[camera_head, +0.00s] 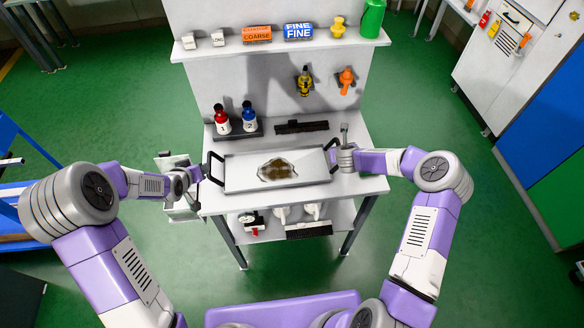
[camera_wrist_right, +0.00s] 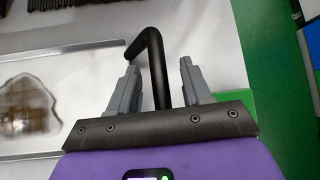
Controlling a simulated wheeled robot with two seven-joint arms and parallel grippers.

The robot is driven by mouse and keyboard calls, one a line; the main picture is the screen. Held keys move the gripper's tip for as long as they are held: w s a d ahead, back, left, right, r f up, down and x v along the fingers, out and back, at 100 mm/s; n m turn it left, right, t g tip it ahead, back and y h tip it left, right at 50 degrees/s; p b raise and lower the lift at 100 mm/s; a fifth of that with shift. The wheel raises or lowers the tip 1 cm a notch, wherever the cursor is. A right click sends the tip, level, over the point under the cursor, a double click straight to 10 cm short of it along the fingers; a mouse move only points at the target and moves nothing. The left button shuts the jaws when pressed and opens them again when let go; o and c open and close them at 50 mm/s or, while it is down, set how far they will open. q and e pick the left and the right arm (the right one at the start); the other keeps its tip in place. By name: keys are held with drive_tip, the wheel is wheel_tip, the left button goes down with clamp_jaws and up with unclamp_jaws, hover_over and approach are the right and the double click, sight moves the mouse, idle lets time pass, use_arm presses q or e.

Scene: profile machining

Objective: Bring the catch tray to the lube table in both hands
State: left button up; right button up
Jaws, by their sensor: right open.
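The catch tray (camera_head: 240,175) is a shallow, light metal tray with a brown puddle in its middle. It lies on a white workbench (camera_head: 375,184) near the front edge. Black handles stand at its left end (camera_head: 214,168) and its right end (camera_head: 331,154). My left gripper (camera_head: 199,174) is at the left handle; its fingers are too small to tell open from shut. My right gripper (camera_head: 337,154) is at the right handle. In the right wrist view the right handle (camera_wrist_right: 155,70) runs between the two open fingers (camera_wrist_right: 157,85), with gaps on both sides.
Red-capped and blue bottles (camera_head: 235,119) stand behind the tray, beside a dark brush (camera_head: 301,127). A shelf above holds COARSE (camera_head: 257,34) and FINE (camera_head: 298,31) boxes and a green container (camera_head: 372,18). A lower shelf (camera_head: 340,214) holds several items.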

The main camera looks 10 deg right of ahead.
drive_tip(key=v, duration=1.1)
drive_tip(key=shift+s+r, duration=0.2)
drive_tip(key=shift+s, duration=0.05)
